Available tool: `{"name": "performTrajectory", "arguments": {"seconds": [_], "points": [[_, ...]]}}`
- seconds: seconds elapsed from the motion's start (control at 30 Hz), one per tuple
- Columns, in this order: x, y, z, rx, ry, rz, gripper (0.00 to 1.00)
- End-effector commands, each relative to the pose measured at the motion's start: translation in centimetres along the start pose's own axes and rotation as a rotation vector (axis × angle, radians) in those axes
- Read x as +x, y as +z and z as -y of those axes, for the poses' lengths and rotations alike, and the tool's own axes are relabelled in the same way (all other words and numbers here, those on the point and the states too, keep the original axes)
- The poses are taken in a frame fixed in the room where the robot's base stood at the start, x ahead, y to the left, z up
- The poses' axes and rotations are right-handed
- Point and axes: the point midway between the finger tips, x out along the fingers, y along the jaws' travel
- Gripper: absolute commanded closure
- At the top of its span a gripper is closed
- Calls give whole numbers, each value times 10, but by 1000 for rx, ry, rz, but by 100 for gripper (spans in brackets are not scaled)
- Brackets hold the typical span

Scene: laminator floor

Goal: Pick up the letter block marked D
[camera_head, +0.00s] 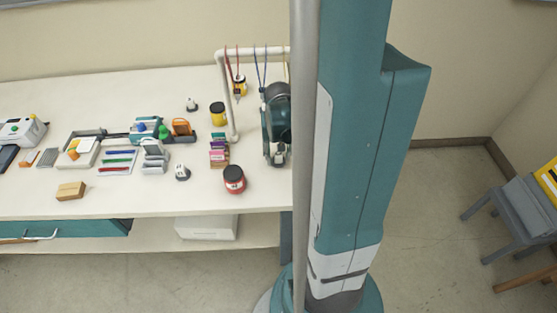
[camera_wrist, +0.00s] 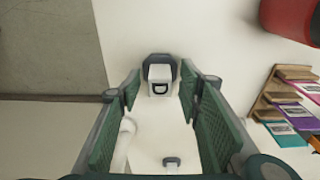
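A small white block (camera_wrist: 159,73) with a dark letter on its face, which looks like a D, is in the wrist view. A dark grey, angular shape frames it behind and at the sides. My gripper (camera_wrist: 160,92) is open. Its green-padded fingers stand on either side of the block, with gaps visible between pads and block. In the head view my gripper (camera_head: 277,157) is over the right end of the table, and the block there cannot be made out.
A red jar (camera_wrist: 290,20) and a wooden rack of coloured cards (camera_wrist: 290,98) are right of my gripper in the wrist view. The floor (camera_wrist: 50,50) lies left, past the table edge. A white pipe frame (camera_head: 222,75) with hanging cords stands close by. Several items crowd the table's left.

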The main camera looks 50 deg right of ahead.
Motion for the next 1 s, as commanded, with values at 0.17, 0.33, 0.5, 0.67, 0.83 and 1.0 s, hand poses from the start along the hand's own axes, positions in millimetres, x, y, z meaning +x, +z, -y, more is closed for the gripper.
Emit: {"name": "performTrajectory", "arguments": {"seconds": [0.17,0.33,0.5,0.67,0.83,1.0], "points": [[0,0,0,0,0,0,65],[0,0,0,0,0,0,79],[0,0,0,0,0,0,100],[0,0,0,0,0,0,100],[-1,0,0,0,0,0,100],[-6,-1,0,0,0,0,100]]}}
